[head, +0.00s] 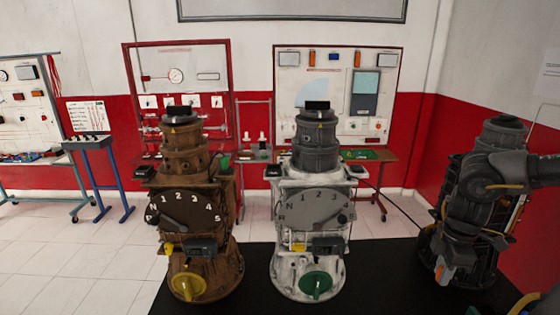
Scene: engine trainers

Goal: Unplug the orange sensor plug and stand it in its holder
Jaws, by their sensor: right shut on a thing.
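The orange sensor plug (444,271) shows low on the front of the dark engine trainer (487,262) at the right. My right arm comes in from the right edge across this trainer. My right gripper (446,262) points down at the orange plug and is shut on it. The dark arm and the dark trainer blend together, so the fingers are hard to make out. I cannot tell whether the plug is still seated in its socket. I cannot pick out its holder. My left gripper is not in view.
A brown trainer (191,222) with a yellow disc and a light grey trainer (311,222) with a green disc stand to the left on the dark tabletop (385,284). The tabletop between the grey and dark trainers is clear. Boards and stands line the back wall.

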